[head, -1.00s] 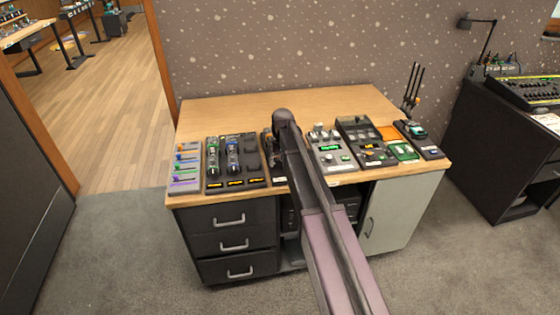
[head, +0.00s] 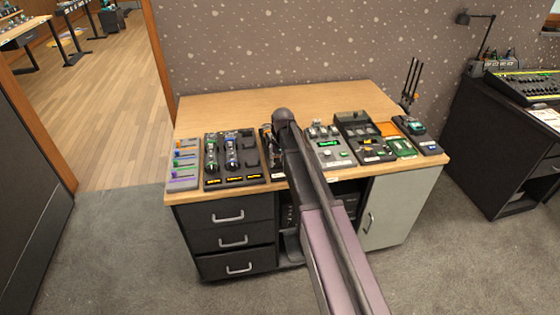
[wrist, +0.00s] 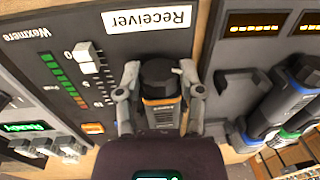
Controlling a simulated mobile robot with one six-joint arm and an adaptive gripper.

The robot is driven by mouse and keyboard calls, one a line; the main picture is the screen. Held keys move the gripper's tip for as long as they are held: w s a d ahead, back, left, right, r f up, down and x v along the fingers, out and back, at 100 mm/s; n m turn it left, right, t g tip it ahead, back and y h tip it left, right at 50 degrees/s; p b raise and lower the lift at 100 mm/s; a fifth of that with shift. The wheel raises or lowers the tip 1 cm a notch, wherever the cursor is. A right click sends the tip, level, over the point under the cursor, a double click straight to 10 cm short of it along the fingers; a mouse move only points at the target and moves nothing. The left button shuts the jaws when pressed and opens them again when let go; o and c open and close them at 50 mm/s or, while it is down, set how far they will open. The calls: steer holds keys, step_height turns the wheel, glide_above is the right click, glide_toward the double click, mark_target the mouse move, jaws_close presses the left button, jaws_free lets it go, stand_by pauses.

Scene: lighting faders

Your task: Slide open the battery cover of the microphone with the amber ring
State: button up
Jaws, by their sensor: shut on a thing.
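The microphone with the amber ring (wrist: 160,105) shows in the wrist view as a dark body with a black rounded end and an orange band. My gripper (wrist: 158,80) has one finger on each side of it, shut on it. The microphone is at the dark Receiver panel (wrist: 125,45), beside its fader and level lights. The battery cover cannot be made out. In the head view my arm hides the gripper and most of this microphone.
Microphones with blue (head: 231,152) and green (head: 211,153) rings lie in a dark charger at the left. A grey device with a green display (head: 328,145) is just right of my arm. The back of the wooden desk (head: 235,107) is clear.

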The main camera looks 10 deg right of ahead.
steer(key=shift+s, duration=1.2)
steer(key=o, duration=1.2)
steer(key=shift+c, duration=0.2)
steer(key=s+r+p, duration=0.5)
steer(key=s, duration=0.6)
steer(key=s+r+h+p, duration=0.1)
steer(key=s+r+p, duration=0.5)
steer(key=s, duration=0.6)
steer(key=shift+d, duration=0.45)
